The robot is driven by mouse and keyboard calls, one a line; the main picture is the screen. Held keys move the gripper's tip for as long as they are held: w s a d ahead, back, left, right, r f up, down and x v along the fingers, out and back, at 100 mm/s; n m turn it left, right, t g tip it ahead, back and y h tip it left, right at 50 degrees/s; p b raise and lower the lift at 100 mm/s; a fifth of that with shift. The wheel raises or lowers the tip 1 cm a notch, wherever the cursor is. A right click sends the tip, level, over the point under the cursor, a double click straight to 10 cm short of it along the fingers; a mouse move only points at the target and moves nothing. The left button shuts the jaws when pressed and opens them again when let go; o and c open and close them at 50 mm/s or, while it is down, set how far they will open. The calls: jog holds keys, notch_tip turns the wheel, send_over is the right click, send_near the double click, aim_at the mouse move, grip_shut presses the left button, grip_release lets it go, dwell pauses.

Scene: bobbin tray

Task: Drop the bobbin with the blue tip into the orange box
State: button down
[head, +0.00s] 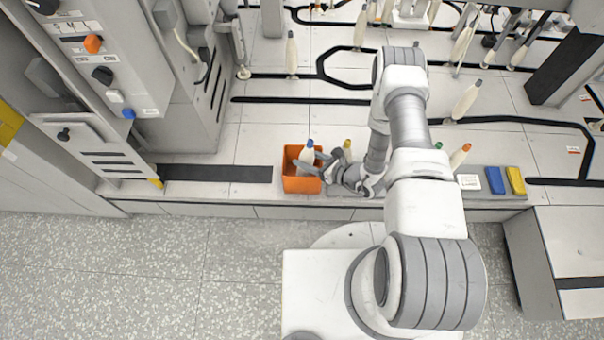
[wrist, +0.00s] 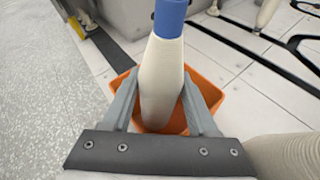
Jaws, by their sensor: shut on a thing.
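The bobbin with the blue tip (head: 307,155) is cream-white and stands roughly upright in my gripper (head: 312,163). In the wrist view the same bobbin (wrist: 162,80) sits between the two grey fingers, its blue tip toward the top. My gripper (wrist: 160,110) is shut on it. The orange box (head: 300,184) stands on the ledge at the front of the work surface. The bobbin is over the box's opening. The box's rim (wrist: 208,92) shows behind and beside the bobbin in the wrist view. The bobbin's lower end is hidden, so its depth in the box is unclear.
A bobbin with a yellow tip (head: 347,146) stands just right of my gripper. Bobbins with green (head: 438,146) and orange (head: 460,156) tips stand farther right. A blue block (head: 495,180) and a yellow block (head: 515,181) lie beyond them. The ledge left of the box is clear.

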jog(key=shift+c, duration=0.5)
grip_release()
jog(key=p+v, duration=0.3)
jog(key=v, duration=1.4)
jog(key=shift+d, duration=0.2)
jog(key=shift+s+r, duration=0.1)
jog(key=shift+r, duration=0.05)
